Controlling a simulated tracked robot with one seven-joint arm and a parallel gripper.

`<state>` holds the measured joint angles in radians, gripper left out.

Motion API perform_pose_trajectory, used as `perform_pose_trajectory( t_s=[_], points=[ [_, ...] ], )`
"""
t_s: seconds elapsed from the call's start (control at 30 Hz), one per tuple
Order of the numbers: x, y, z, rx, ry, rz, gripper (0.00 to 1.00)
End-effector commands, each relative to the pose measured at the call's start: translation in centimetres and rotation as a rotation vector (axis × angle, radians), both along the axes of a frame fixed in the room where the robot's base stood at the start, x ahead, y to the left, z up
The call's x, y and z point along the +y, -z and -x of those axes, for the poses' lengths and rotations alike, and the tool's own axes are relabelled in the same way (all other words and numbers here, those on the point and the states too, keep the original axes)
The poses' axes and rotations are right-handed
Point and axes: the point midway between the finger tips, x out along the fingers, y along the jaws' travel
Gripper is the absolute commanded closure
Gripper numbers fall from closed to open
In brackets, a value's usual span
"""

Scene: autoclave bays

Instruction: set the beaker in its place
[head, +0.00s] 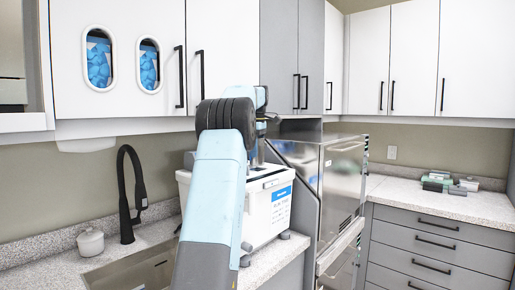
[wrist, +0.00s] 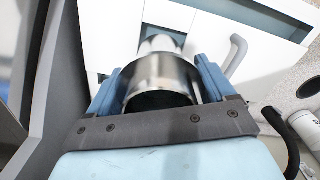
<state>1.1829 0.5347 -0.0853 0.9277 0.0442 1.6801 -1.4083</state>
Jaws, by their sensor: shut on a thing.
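A shiny metal beaker (wrist: 160,82) is between the two blue fingers of my gripper (wrist: 157,74) in the wrist view, with a dark round opening facing the camera. My gripper is shut on it. Beyond it in the wrist view is a white surface with a curved grey handle. In the head view, my arm hides most of the gripper and the beaker above a white benchtop unit (head: 266,208) with a blue label. The unit's top is partly hidden, and I cannot tell which spot is the beaker's place or whether the beaker touches anything.
A grey panel (head: 301,185) and a steel autoclave (head: 343,165) stand right of the unit. To the left are a sink (head: 135,270), a black tap (head: 128,195) and a small white jar (head: 90,241). Small boxes (head: 450,185) lie on the right counter. White cupboards (head: 225,50) hang above.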

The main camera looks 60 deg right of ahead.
Motion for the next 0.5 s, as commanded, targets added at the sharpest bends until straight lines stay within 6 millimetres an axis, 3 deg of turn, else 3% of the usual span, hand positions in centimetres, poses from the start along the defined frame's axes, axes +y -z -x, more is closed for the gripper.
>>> perform_pose_trajectory(
  t_s=[0.5],
  points=[
    [-0.1,1.6,0.1,0.0,0.001,0.001,0.51]
  ],
)
